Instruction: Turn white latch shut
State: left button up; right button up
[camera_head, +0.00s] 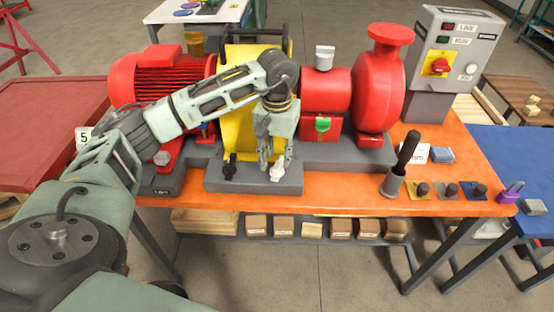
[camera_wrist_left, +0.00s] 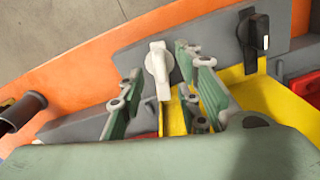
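The white latch (camera_head: 277,170) is on the front face of the grey base under the yellow guard (camera_head: 238,122). In the left wrist view the white latch (camera_wrist_left: 159,68) shows a round head and a narrower handle. My left gripper (camera_head: 275,160) points down at the white latch from above. In the left wrist view my left gripper (camera_wrist_left: 162,66) is open, with one finger on each side of the latch. Clear gaps show beside the latch, and I cannot tell whether either finger touches it. My right gripper is in neither view.
A black latch (camera_head: 229,166) sits on the same base, left of the white one. A red motor (camera_head: 160,78) and a red pump (camera_head: 378,90) flank the guard. A dark-handled tool stands in a grey holder (camera_head: 392,184) at right. The orange tabletop (camera_head: 330,188) in front is clear.

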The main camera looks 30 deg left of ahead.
aim_at(280, 163)
pick_arm(q)
jog(key=shift+f, duration=1.4)
grip_shut()
